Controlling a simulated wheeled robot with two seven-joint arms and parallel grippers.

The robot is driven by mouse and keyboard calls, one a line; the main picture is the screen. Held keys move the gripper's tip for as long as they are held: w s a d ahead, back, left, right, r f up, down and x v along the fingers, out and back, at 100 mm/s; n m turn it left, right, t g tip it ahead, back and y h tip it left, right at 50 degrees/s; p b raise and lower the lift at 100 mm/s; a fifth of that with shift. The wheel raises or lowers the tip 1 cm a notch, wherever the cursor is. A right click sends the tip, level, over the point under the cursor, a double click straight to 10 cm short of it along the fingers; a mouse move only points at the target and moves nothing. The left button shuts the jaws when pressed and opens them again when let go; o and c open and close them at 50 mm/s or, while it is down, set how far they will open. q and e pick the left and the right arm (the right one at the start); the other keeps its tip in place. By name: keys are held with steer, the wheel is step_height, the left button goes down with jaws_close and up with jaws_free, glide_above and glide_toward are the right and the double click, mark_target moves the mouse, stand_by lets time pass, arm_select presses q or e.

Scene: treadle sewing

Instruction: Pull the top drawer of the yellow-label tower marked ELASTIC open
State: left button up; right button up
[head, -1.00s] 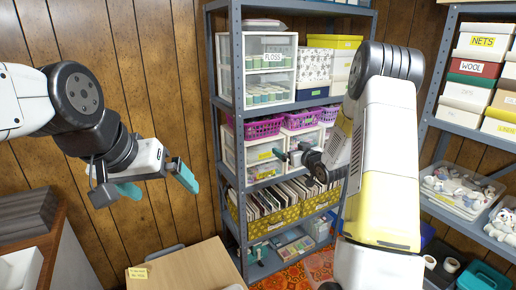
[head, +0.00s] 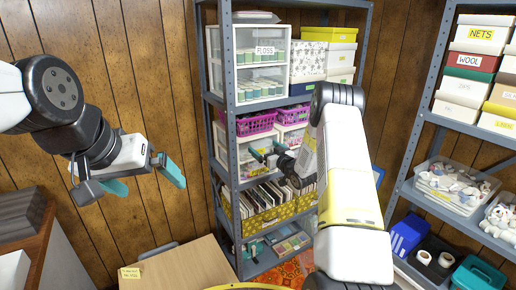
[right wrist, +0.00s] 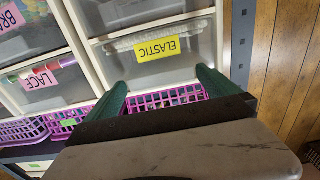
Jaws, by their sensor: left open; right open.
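The ELASTIC tower is a white-framed unit with clear drawer fronts. Its frame (head: 230,152) shows on the middle shelf in the head view, partly hidden by my right gripper. In the right wrist view, which is upside down, the yellow ELASTIC label (right wrist: 157,48) sits on the clear drawer front (right wrist: 205,42), which looks closed. My right gripper (right wrist: 163,90) is open and empty, with its teal fingers spread on either side of the label and facing the drawer. I cannot tell whether they touch it. It also shows in the head view (head: 267,152). My left gripper (head: 145,180) is open and empty, away from the shelf.
A purple basket (head: 255,124) sits on top of the tower. A pink-label LACE drawer (right wrist: 40,80) stands beside it. The grey shelf post (head: 228,60) is close to my right gripper. A wooden table (head: 185,268) stands at the lower left.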

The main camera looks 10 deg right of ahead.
steer(key=c, duration=1.8)
steer(key=shift+o, duration=0.2)
steer(key=v, duration=2)
steer(key=shift+s, duration=0.15)
steer(key=o, duration=1.8)
steer(key=shift+c, duration=0.2)
steer(key=v, duration=0.7)
steer(key=shift+s+d, duration=0.2)
steer(key=shift+s, duration=0.15)
